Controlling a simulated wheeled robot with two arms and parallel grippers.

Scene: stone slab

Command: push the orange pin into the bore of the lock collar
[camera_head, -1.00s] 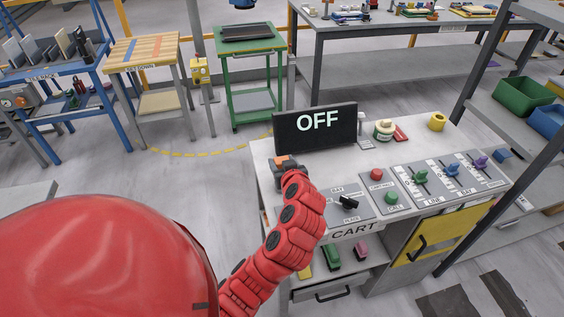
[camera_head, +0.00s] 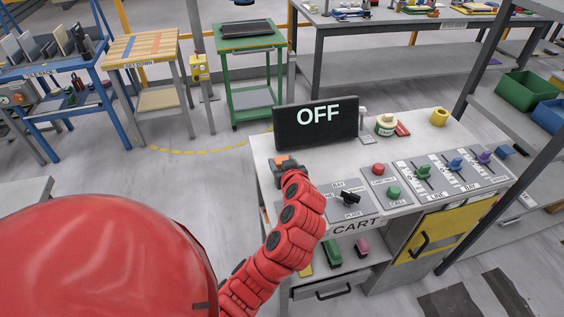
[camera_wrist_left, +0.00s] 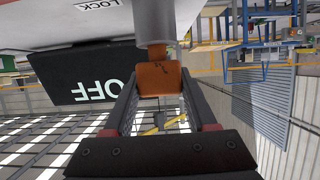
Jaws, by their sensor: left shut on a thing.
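My left gripper (camera_wrist_left: 158,112) shows in the left wrist view, its two dark fingers shut on the wide orange head of the orange pin (camera_wrist_left: 160,77). The pin's narrower shaft points at the grey cylindrical lock collar (camera_wrist_left: 154,20) and meets its near end. How far the shaft is inside the bore cannot be told. In the head view the left gripper (camera_head: 288,168) is at the cart top's left edge, with a bit of orange pin (camera_head: 284,158) showing. The collar is hard to make out there. My right gripper is not in view.
A black screen reading OFF (camera_head: 316,126) stands just behind the gripper. A panel with a black knob (camera_head: 348,198) and red and green buttons lies to the right. A LOCK label (camera_wrist_left: 97,5) is beside the collar. Clear floor lies left of the cart.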

